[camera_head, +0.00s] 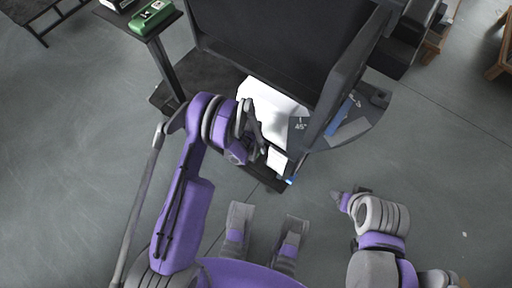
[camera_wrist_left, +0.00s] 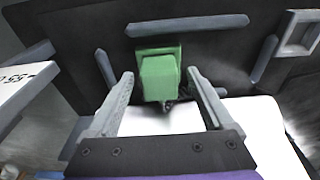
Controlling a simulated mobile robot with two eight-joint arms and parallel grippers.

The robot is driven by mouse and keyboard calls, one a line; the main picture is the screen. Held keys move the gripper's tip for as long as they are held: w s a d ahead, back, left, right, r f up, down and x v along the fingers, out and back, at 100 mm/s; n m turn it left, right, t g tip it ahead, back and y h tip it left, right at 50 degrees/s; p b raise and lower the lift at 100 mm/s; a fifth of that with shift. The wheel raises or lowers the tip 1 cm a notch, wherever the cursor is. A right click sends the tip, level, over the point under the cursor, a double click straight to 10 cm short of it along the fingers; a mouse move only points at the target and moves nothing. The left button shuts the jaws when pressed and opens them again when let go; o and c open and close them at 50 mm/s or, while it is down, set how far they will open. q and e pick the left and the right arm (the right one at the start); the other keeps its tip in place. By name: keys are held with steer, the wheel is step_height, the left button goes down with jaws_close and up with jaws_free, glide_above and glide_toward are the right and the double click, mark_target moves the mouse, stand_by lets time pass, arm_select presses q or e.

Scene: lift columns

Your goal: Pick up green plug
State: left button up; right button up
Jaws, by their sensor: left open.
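The green plug (camera_wrist_left: 160,76) shows in the left wrist view, seated against a dark panel. Its blocky body points towards my left gripper. My left gripper (camera_wrist_left: 159,73) is open, with one finger on each side of the plug. A gap shows on both sides, and the plug is not clasped. In the head view my left gripper (camera_head: 262,143) is at the front of the dark machine (camera_head: 270,45), and the plug cannot be made out there. My right gripper (camera_head: 340,199) is low at the right, away from the machine, and its jaws are too small to read.
A white surface (camera_head: 262,97) lies inside the machine below the plug. Grey bars (camera_wrist_left: 188,25) are fixed on the panel around the plug. An angled plate marked 45° (camera_head: 298,128) stands close to my left gripper. A green object (camera_head: 152,17) sits on a stand at upper left.

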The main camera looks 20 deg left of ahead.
arm_select(q)
steer(key=c, duration=1.3)
steer(key=shift+c, duration=0.2)
step_height(320, 180, up, 10)
steer(key=shift+f+p, duration=0.25)
steer(key=shift+p, duration=0.8)
steer(key=shift+r+p, duration=0.3)
steer(key=shift+r, duration=0.5)
